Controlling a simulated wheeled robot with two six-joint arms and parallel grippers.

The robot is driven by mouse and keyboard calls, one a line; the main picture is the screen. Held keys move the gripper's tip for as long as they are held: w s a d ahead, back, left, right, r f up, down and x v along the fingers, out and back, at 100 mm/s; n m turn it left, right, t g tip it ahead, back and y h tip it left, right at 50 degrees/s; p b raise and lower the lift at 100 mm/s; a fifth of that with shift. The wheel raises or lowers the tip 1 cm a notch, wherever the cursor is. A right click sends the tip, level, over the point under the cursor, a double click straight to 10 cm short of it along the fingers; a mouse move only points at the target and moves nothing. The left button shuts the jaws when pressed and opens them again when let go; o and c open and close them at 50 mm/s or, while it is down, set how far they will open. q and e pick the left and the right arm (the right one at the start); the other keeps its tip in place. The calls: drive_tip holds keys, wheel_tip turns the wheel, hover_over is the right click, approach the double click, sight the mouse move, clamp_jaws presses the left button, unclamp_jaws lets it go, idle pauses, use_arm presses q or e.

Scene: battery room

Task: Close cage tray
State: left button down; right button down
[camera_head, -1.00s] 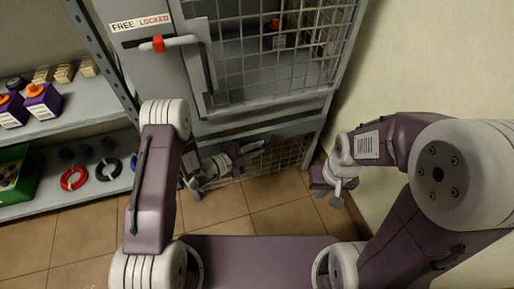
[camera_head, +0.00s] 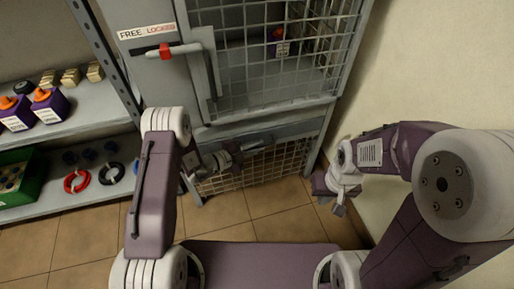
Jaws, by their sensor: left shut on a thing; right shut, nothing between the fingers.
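The cage tray (camera_head: 285,163) is the low wire-mesh front at the bottom of the grey cage cabinet, below the mesh door. My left gripper (camera_head: 258,144) is in front of the upper part of this mesh, shut on what looks like the tray's handle. The grip itself is small and partly hidden by my wrist and arm. I cannot tell how far the tray stands out. My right gripper (camera_head: 340,207) is shut and empty, low to the right of the tray and apart from it, near the wall.
The mesh door (camera_head: 270,75) above has a lever with a red band (camera_head: 166,51) beside a FREE LOCKED label (camera_head: 146,31). A shelf (camera_head: 92,103) on the left holds purple batteries, cable coils and a green crate (camera_head: 22,178). A bare wall (camera_head: 410,75) bounds the right. Tiled floor (camera_head: 215,215) shows in front.

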use_arm(q)
drive_tip(key=c, duration=1.7)
unclamp_jaws()
drive_tip(key=shift+w+a, duration=0.15)
drive_tip(key=shift+w, duration=0.1)
drive_tip(key=shift+s+a+r+p, duration=0.2)
drive_tip(key=shift+a+r+p, duration=0.05)
drive_tip(key=shift+a+p, duration=0.1)
drive_tip(key=p+v, duration=0.3)
drive_tip(key=v, duration=0.5)
drive_tip(key=shift+s+f+p, duration=0.1)
drive_tip(key=shift+s+p, duration=0.15)
drive_tip(key=shift+p, duration=0.1)
